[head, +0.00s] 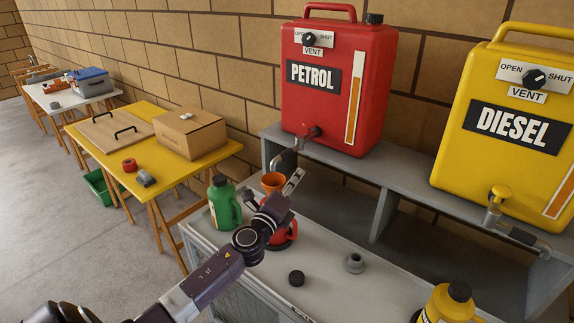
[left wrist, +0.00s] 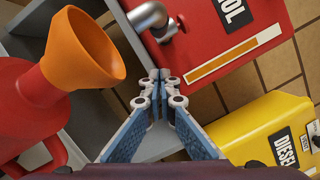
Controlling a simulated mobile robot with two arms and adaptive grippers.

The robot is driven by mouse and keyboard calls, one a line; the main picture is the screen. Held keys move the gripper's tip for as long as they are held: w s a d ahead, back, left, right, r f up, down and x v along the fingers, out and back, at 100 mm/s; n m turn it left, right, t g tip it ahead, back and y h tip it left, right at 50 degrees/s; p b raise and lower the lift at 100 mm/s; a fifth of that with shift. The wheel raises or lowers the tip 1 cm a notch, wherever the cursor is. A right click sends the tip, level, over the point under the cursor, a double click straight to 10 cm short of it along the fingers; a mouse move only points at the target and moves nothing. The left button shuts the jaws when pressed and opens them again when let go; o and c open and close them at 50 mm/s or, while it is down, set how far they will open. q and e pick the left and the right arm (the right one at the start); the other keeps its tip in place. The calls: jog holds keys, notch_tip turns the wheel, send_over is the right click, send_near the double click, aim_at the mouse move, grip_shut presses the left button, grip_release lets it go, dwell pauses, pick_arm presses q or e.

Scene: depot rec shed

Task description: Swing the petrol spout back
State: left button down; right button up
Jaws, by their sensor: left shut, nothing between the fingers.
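The red petrol can (head: 335,95) stands on a grey shelf. Its metal spout (head: 288,157) reaches out from the front, and its end appears close above an orange funnel (head: 273,181). The funnel sits in a red jug (head: 291,232), partly hidden by my gripper. My left gripper (head: 296,181) is shut and empty, just right of the funnel and below the spout. In the left wrist view its fingertips (left wrist: 160,76) meet, apart from the spout (left wrist: 150,17), with the funnel (left wrist: 88,50) at left. My right gripper is not in view.
The yellow diesel can (head: 510,130) stands right. A yellow table (head: 210,155) with a cardboard box (head: 190,133) is behind left.

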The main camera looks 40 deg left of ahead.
aim_at(287, 157)
pick_arm(q)
jog(key=a, duration=0.1)
jog(key=a+r, duration=0.1)
jog(key=a+p, duration=0.1)
jog(key=shift+a+r, duration=0.3)
jog(key=shift+r, duration=0.1)
jog(key=shift+w, duration=0.1)
jog(key=shift+a+f+m+h+b, duration=0.15)
jog(key=shift+m+h+b, duration=0.35)
jog(key=shift+h+b, duration=0.15)
jog(key=shift+a+h, duration=0.15)
jog(key=shift+h, duration=0.2)
jog(key=shift+b, duration=0.3)
